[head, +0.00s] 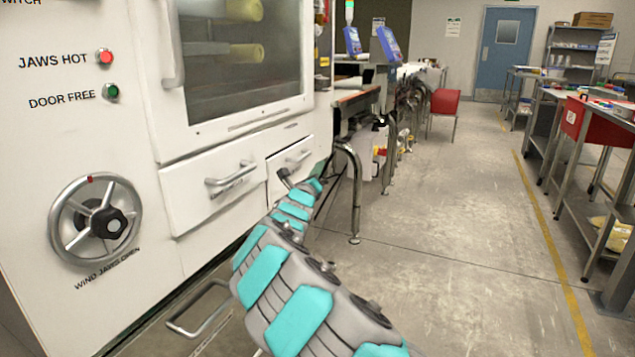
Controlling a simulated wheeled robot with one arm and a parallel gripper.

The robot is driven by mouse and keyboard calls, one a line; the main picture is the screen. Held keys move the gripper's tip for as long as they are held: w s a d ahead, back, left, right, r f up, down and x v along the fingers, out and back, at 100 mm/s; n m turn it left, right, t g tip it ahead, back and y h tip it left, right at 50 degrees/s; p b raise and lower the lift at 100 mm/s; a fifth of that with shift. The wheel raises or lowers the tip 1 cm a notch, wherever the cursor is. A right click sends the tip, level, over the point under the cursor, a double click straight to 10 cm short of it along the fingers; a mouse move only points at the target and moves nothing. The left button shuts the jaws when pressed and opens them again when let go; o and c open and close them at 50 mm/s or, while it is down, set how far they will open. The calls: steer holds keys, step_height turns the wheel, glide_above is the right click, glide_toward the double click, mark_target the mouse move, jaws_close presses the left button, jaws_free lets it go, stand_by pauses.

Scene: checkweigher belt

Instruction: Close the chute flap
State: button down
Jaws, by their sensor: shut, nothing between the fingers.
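I cannot make out a clearly marked chute flap in the head view. The white machine (150,190) fills the left side. Low on its front are a wide white panel with a bar handle (222,190) and a narrower one with a handle (303,152) to its right. I cannot tell whether either is the flap. My teal and grey arm reaches from the bottom centre towards the narrower panel. My gripper (284,175) is small and dark at the arm's far end, in front of that panel's lower part; it looks shut and empty. I cannot tell whether it touches.
A handwheel (96,222) and a low metal bar (200,308) are on the left. A bent metal leg (355,195) stands right of my arm. A belt line (357,98) and a red chair (444,103) lie beyond. Benches (566,150) line the right; the middle floor is clear.

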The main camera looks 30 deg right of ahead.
steer(key=r+b+v, duration=0.1)
steer(key=v, duration=0.6)
steer(key=shift+s, duration=0.5)
